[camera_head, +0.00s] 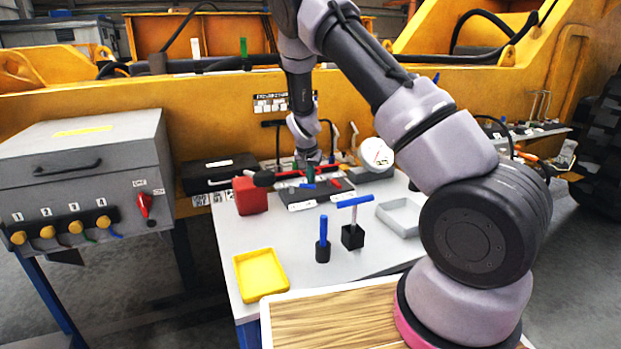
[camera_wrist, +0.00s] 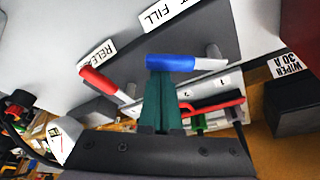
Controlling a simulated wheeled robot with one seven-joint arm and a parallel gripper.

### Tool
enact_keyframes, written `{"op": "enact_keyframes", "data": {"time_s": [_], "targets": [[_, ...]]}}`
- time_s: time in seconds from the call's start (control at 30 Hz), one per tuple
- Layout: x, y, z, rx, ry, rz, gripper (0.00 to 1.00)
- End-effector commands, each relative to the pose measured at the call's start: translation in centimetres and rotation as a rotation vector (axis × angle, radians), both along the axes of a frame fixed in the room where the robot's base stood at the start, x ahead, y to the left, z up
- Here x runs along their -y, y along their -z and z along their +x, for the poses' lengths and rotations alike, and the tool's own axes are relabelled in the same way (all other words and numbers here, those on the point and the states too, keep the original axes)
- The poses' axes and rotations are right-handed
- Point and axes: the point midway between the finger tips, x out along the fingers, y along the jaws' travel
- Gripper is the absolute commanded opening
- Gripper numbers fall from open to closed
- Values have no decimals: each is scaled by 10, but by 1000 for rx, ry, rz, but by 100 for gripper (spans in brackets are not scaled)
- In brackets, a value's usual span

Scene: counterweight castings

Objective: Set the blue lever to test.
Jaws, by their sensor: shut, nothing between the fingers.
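The blue lever (camera_wrist: 172,62) shows in the wrist view with a blue grip and a pale metal end on its right. It lies on a dark grey panel (camera_wrist: 205,28) with white labels; one reads FILL and another starts RELE. I cannot read a TEST label. A red lever (camera_wrist: 102,84) sits to the left. My gripper (camera_wrist: 160,78) is shut and empty, its teal fingertips right at the blue grip; I cannot tell whether they touch. In the head view my gripper (camera_head: 308,176) is over the panel, close to the blue lever (camera_head: 307,186) and red lever (camera_head: 336,183).
A round white gauge (camera_head: 377,153) stands right of the panel and a red box (camera_head: 251,196) left of it. Nearer are a yellow tray (camera_head: 260,273), two blue-topped black stands (camera_head: 322,251) (camera_head: 352,238) and a grey tray (camera_head: 398,217).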

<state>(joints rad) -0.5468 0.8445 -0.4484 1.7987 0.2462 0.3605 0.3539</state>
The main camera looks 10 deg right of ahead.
Motion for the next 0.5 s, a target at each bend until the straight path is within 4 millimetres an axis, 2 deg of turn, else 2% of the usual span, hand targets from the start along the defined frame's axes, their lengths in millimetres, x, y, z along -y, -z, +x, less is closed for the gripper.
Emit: {"op": "enact_keyframes", "data": {"time_s": [0.5], "targets": [[-17,1,-30,0,488,-3,0]]}}
